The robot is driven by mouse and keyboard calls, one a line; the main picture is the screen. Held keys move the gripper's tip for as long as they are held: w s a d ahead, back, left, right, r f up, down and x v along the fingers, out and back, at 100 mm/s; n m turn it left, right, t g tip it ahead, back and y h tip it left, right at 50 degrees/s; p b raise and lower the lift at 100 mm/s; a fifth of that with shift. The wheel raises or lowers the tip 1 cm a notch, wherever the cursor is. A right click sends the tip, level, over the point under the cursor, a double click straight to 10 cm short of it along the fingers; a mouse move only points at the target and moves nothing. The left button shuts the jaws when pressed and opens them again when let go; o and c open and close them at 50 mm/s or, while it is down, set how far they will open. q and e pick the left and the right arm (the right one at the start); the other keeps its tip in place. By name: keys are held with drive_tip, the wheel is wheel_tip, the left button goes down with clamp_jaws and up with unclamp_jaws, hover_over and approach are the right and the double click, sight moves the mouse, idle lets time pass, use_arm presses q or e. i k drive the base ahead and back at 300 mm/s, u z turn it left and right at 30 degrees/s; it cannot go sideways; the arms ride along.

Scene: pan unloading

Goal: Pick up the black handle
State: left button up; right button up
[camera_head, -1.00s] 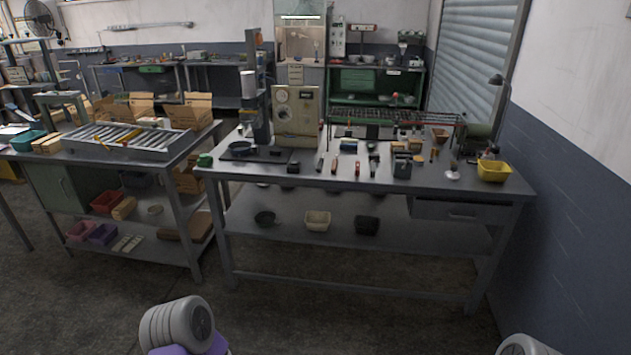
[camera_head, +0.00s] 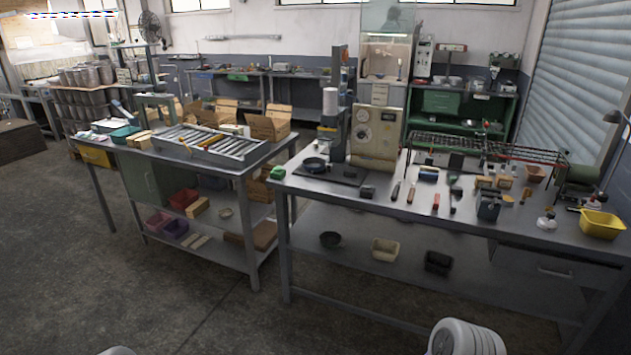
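Several small tools lie along the front of the right-hand metal workbench (camera_head: 345,212). A dark, slim tool (camera_head: 395,191) lies there, with a red-marked tool (camera_head: 411,193) beside it. A longer black tool (camera_head: 453,201) lies further right, next to a red one (camera_head: 436,202). Which of these is the black handle I cannot tell at this size. A dark round pan (camera_head: 315,164) sits on a dark plate at the bench's left end. Neither of my grippers is in view; only rounded light parts of my arms show at the bottom edge.
A second bench (camera_head: 138,150) with a roller tray stands to the left. A yellow bin (camera_head: 602,224) sits at the right bench's right end. Lower-shelf bins include a beige one (camera_head: 385,249). Open floor (camera_head: 130,300) lies in front and left.

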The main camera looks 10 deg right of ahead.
sight(394, 195)
drive_tip(key=u, duration=0.75)
drive_tip(key=i, duration=1.5)
drive_tip(key=z, duration=0.5)
drive_tip(key=i, duration=1.1)
drive_tip(key=z, duration=1.1)
